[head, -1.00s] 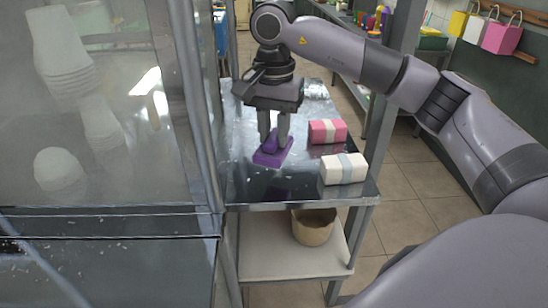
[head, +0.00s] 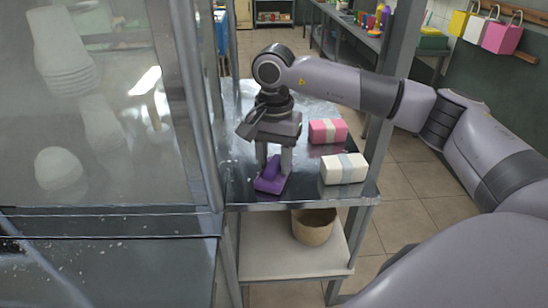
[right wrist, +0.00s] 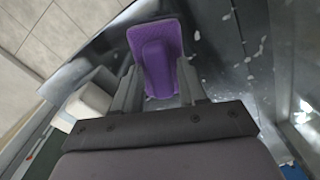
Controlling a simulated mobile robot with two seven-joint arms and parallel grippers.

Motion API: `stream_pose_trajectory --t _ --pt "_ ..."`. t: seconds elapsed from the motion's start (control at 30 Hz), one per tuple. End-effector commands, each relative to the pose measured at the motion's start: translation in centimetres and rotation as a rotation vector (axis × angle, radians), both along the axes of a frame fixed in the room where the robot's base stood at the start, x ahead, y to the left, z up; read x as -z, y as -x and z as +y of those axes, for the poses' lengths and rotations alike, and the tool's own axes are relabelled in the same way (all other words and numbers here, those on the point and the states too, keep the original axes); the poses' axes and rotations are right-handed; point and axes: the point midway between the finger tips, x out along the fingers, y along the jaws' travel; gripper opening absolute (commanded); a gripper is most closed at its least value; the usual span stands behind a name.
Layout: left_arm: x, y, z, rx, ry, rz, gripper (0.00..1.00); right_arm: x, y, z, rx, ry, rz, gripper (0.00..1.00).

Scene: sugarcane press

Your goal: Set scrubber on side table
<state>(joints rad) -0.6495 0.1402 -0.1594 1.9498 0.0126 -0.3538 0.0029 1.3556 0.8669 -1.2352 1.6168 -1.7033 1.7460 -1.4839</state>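The purple scrubber (head: 270,177) lies base down on the metal side table (head: 238,188), close to its front edge. It also shows in the right wrist view (right wrist: 156,62), with its raised handle facing the camera. My right gripper (head: 275,168) is just above and behind it, pointing down. Its two fingers stand apart on either side of the handle, with gaps visible between fingers and handle, so it looks open. The fingertips are still close to the scrubber. My left gripper is not in view.
A pink-and-cream block (head: 327,131) and a white block (head: 344,168) stand to the right on the table. A metal post (head: 395,75) rises at the table's right, and a glass-panelled cabinet (head: 100,120) stands left. A basket (head: 313,228) sits on the lower shelf.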

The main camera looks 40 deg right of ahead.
Motion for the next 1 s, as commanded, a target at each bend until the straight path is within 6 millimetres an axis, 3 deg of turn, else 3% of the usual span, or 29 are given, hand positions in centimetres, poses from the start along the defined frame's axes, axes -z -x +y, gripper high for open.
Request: stream_pose_trajectory --t 0.47,0.8,1.0 --pt "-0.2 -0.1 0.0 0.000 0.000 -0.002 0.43 -1.1 -0.1 0.0 0.000 -0.001 -0.003 0.52" --pt "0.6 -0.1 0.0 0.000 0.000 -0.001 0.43 -8.3 -0.1 0.1 0.000 -0.002 -0.004 0.52" --pt "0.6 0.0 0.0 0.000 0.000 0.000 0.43 -11.5 0.0 0.0 -0.001 0.000 -0.001 0.52"
